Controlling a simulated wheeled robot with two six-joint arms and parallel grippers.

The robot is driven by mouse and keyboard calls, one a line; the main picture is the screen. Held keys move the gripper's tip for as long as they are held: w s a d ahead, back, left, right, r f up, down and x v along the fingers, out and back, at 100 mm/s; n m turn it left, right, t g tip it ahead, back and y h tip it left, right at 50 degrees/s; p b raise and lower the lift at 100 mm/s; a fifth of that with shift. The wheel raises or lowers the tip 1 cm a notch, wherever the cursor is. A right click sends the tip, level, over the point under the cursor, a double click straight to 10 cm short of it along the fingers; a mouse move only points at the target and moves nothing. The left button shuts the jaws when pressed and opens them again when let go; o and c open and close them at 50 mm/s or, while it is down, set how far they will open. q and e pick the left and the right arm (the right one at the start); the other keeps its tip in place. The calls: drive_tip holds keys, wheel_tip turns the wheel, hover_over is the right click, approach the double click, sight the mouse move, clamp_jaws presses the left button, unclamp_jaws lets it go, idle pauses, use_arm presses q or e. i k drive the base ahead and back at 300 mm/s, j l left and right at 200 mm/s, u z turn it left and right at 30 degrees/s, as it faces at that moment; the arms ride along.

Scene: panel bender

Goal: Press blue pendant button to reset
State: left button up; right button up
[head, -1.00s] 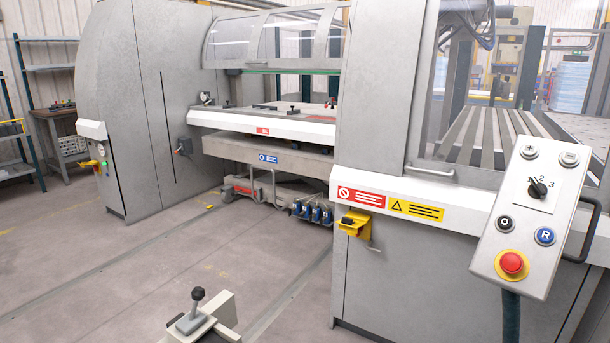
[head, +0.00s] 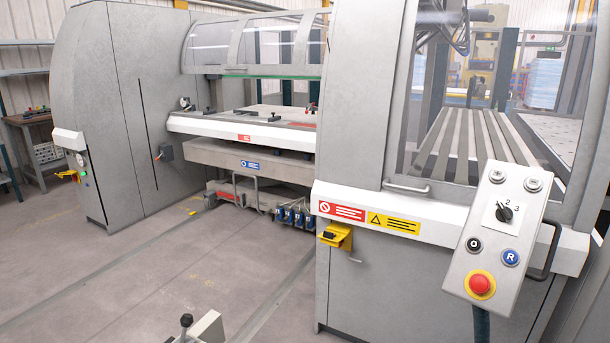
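The pendant (head: 496,240) is a light grey control box, tilted, on a dark stem at the right of the head view. Its blue button (head: 510,257), marked R, sits at the right, below the rotary selector (head: 504,214). A black button (head: 474,244) marked O is to its left. The red emergency stop (head: 480,284) on a yellow ring is below. Nothing touches or covers the blue button.
A dark handle (head: 546,252) is at the pendant's right side. The floor (head: 130,270) at left is open.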

sight(510, 257)
drive_tip(key=z, duration=1.25)
